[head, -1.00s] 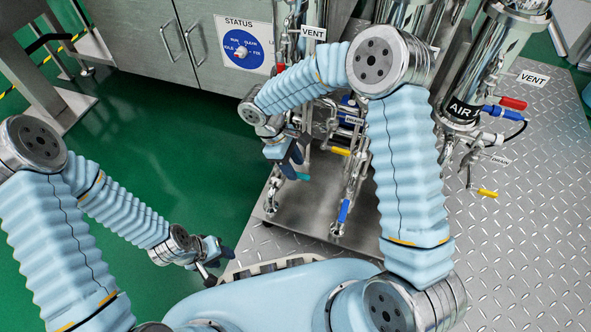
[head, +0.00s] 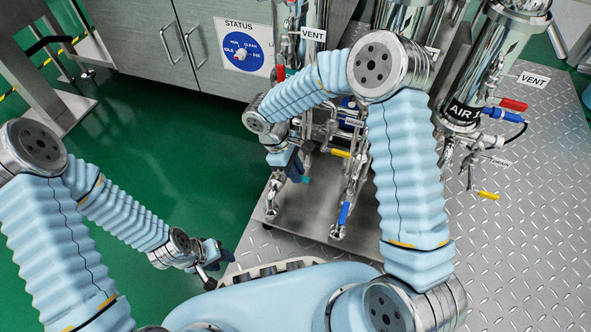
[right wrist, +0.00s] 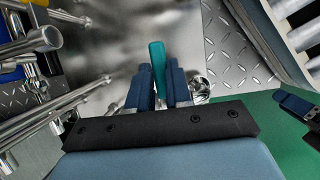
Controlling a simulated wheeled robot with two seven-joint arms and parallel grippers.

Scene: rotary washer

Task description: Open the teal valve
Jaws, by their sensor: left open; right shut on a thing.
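The teal valve handle (right wrist: 157,62) sits between the two dark blue fingers of my right gripper (right wrist: 160,84) in the right wrist view. The fingers are shut on it, and its tip sticks out past them. In the head view only a small teal bit (head: 305,179) shows beside my right gripper (head: 294,168), low on the front left of the pipework. The valve body is mostly hidden by the fingers. My left gripper (head: 222,255) is open and empty over the green floor at the lower left, away from the valve.
A blue-handled valve (head: 343,213) and a yellow handle (head: 341,153) are close to the right of my right gripper. Metal pipes (right wrist: 30,45) crowd the left of the right wrist view. Grey cabinets (head: 185,40) stand behind. The green floor (head: 150,130) at left is clear.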

